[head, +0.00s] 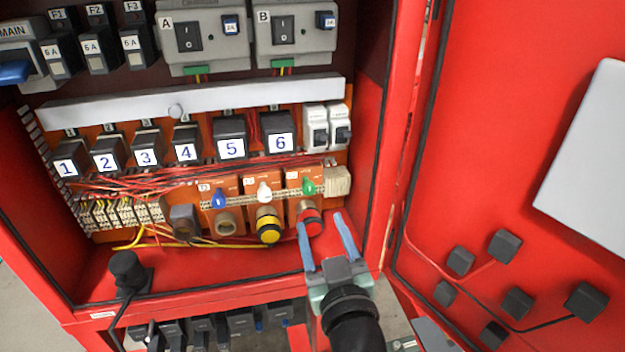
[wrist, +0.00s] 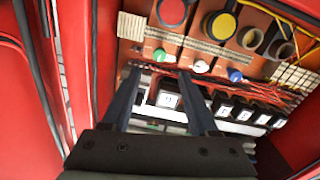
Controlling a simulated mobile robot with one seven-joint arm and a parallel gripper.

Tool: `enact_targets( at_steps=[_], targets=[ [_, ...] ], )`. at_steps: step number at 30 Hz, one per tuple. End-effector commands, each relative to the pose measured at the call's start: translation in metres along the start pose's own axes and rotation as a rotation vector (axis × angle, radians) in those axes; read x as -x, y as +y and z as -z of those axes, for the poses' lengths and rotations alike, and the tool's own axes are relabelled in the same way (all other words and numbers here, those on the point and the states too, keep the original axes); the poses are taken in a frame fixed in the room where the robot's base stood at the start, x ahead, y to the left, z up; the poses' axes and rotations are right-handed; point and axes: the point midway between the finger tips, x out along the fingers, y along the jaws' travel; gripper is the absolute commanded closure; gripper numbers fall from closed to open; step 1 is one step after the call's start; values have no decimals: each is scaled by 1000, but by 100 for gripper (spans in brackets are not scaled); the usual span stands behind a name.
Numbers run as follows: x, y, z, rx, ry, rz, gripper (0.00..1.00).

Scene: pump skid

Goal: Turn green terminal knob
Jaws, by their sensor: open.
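The green terminal knob (head: 309,186) sits on the right orange terminal block, above a red round connector (head: 311,222). It also shows in the wrist view (wrist: 159,54), just beyond the fingertips and between their lines. My gripper (head: 320,218) is open and empty, with its two blue fingers pointing into the cabinet, below and slightly right of the knob in the head view. In the wrist view my gripper (wrist: 160,70) shows two dark fingers apart. No contact with the knob is visible.
A white knob (head: 264,191) and a blue knob (head: 218,198) stand left of the green one. A yellow connector (head: 268,228) is below the white knob. The cabinet's right wall and open red door (head: 500,130) are close on the right. Red wires (head: 190,177) run above the knobs.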

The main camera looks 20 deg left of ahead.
Motion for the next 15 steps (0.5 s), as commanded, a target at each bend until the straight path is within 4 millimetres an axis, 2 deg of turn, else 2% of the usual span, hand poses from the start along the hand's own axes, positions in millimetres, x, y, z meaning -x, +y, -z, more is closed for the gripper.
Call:
enact_targets(
  at_steps=[6,15],
  targets=[
    [-39,0,4,2,-1,2,40],
    [-84,0,4,3,0,0,40]
  ],
)
